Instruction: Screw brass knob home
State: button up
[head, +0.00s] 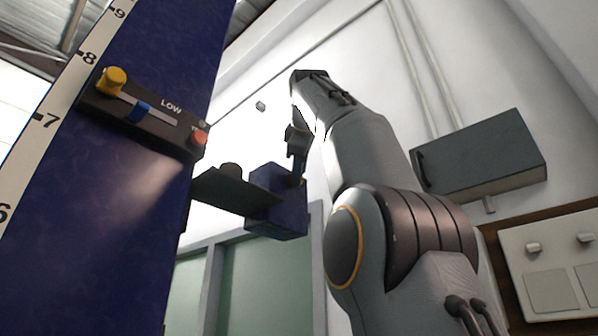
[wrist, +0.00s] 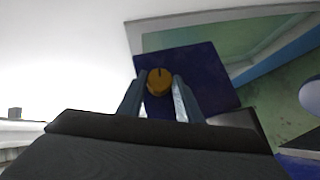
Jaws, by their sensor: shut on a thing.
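The brass knob (wrist: 159,82) shows as a round golden disc with a dark slot, against the face of a dark blue block (wrist: 203,66). My gripper (wrist: 158,88) is shut on it, one finger at each side. In the head view my gripper (head: 299,176) points down at the right side of the blue block (head: 278,215), and only a sliver of brass shows there. How deep the knob sits in the block cannot be told.
A dark bracket (head: 225,192) carries the block out from a tall blue column (head: 110,210), with a dark round thing (head: 231,169) on it. The column has a yellow knob (head: 112,80), a blue slider (head: 139,112) and a red button (head: 199,138). A grey wall box (head: 480,160) hangs at right.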

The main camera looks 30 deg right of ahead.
jog(key=o, duration=1.1)
jog(key=shift+c, duration=0.2)
jog(key=v, duration=0.8)
jog(key=shift+d, duration=0.1)
